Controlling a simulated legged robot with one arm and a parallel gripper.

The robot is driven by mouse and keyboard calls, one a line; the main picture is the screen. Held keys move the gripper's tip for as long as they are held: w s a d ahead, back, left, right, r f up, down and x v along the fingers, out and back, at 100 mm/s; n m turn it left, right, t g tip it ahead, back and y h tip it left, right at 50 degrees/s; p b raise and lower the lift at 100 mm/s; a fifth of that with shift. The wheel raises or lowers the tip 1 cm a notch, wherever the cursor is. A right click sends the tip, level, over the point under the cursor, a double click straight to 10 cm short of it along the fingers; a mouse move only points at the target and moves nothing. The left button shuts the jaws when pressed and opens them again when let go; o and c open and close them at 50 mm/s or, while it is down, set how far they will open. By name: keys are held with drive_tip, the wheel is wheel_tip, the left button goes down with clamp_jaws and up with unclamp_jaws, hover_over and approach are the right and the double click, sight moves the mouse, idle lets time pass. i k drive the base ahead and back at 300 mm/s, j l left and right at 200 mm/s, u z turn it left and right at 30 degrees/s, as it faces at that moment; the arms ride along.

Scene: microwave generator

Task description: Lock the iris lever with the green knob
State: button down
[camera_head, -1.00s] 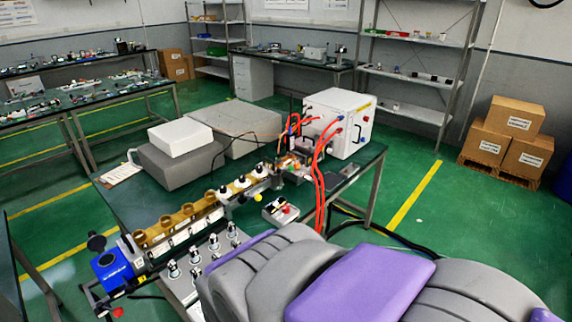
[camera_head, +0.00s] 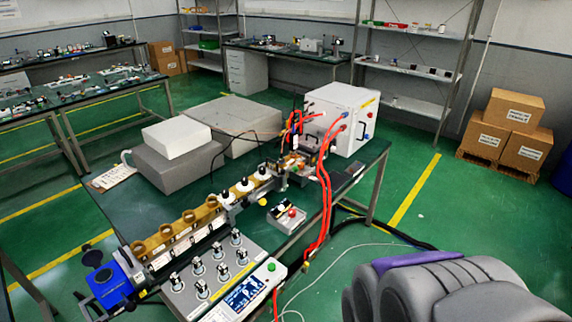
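A brass and grey waveguide assembly (camera_head: 190,228) runs diagonally along the green-topped table. A small round green knob or button (camera_head: 271,267) shows on the light control unit with a screen (camera_head: 243,297) at the table's near edge. I cannot pick out the iris lever for certain, nor tell whether it is locked. A small yellow knob (camera_head: 262,201) sits beside the assembly's middle. My purple and grey arm fills the lower right, off the table's near side. My gripper is not in view.
A grey panel with several knobs (camera_head: 207,268) lies before the assembly. A small box with red and yellow buttons (camera_head: 287,217) is near it. Red hoses (camera_head: 325,205) hang from the white cabinet (camera_head: 338,118). A blue block (camera_head: 110,284) is at the left end.

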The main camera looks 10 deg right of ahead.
sight(295, 169)
drive_tip(key=i+l+u, duration=0.15)
drive_tip(key=i+l, duration=0.55)
drive_tip(key=i, duration=0.3)
drive_tip(key=i+l+u, duration=0.15)
drive_tip(key=i+l, duration=0.7)
drive_tip(key=i, duration=0.15)
